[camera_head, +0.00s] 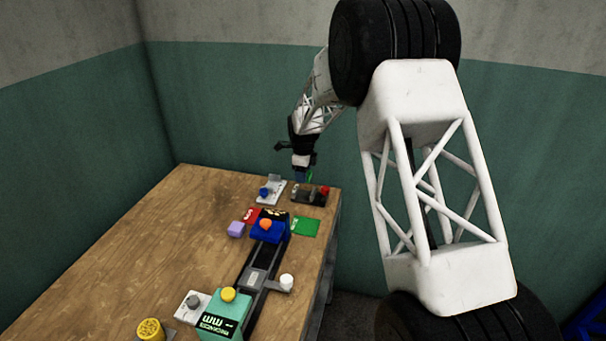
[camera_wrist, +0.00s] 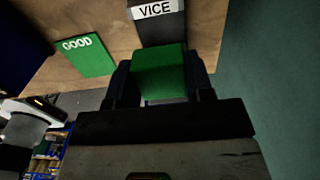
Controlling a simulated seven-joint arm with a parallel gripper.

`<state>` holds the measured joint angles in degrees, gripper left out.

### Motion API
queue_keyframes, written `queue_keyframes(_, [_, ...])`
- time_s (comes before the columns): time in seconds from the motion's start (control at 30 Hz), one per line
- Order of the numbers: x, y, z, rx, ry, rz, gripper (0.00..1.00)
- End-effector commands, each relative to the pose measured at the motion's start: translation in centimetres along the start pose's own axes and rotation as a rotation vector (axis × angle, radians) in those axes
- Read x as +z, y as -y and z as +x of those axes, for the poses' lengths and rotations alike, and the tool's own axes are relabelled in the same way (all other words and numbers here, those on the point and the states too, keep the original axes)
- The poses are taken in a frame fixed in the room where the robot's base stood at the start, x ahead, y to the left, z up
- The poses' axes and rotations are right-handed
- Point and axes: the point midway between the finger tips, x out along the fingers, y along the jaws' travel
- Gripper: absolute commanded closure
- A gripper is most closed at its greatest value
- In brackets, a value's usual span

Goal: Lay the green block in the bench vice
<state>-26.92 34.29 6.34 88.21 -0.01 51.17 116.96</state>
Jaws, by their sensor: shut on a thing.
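My gripper (camera_head: 303,168) is at the far right of the bench, above its surface. It is shut on the green block (camera_wrist: 160,72), which sits between the two dark fingers in the wrist view. In the head view only a small green edge of the block (camera_head: 311,174) shows beside the gripper. The bench vice (camera_wrist: 160,32) is dark with a white VICE label, just beyond the block in the wrist view. In the head view the dark unit with a red knob (camera_head: 310,194) below the gripper appears to be this vice. Its jaw opening is not clear.
A green GOOD mat (camera_wrist: 85,56) lies beside the vice; it also shows in the head view (camera_head: 305,227). The bench's left side is clear.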

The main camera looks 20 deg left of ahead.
Motion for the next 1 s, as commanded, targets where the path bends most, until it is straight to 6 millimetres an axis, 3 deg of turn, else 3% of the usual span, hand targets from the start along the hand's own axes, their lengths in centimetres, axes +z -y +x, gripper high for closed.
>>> queue_keyframes(0.27, [0.0,0.0,0.8,0.001,0.000,0.000,0.78])
queue_keyframes(1.0, [0.0,0.0,5.3,0.000,0.000,0.000,0.78])
